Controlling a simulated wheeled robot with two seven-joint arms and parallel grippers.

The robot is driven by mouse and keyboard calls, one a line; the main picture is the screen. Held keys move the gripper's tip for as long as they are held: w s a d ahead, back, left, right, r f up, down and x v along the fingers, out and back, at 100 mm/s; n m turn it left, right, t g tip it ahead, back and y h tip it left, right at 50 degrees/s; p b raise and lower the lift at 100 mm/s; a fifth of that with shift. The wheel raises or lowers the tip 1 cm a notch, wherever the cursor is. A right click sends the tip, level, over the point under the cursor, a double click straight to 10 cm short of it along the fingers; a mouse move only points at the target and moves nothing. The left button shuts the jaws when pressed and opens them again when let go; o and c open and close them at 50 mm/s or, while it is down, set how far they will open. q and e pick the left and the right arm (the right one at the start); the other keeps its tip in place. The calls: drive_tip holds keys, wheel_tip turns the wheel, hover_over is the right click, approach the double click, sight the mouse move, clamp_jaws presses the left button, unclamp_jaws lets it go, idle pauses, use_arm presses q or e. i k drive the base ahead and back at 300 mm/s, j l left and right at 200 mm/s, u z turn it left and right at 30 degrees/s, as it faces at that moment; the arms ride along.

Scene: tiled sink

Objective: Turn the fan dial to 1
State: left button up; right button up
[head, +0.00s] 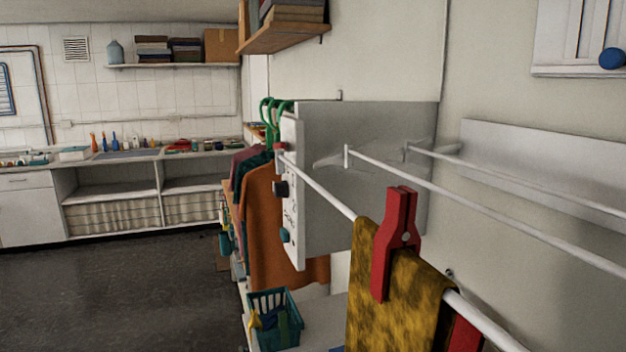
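A grey-white box (365,180) juts from the wall in the middle, seen mostly from its side. Its narrow white front face (294,190) carries a dark knob (280,188) and a lower blue-green knob (284,235), with small dark markings beside them. I see the knobs edge-on, so their settings cannot be read. Another blue knob (612,58) is on a white slatted panel (570,40) at the top right. I cannot tell which knob is the fan dial. Neither of my grippers is in view.
White rails (480,205) cross the right foreground; a yellow-brown cloth (395,310) hangs there with a red clip (395,245). Orange clothing (265,225) hangs beside the box above a teal basket (275,320). The dark floor (120,290) at left is clear.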

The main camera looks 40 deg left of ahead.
sight(280, 189)
drive_tip(key=j+u, duration=0.15)
drive_tip(key=u, duration=0.8)
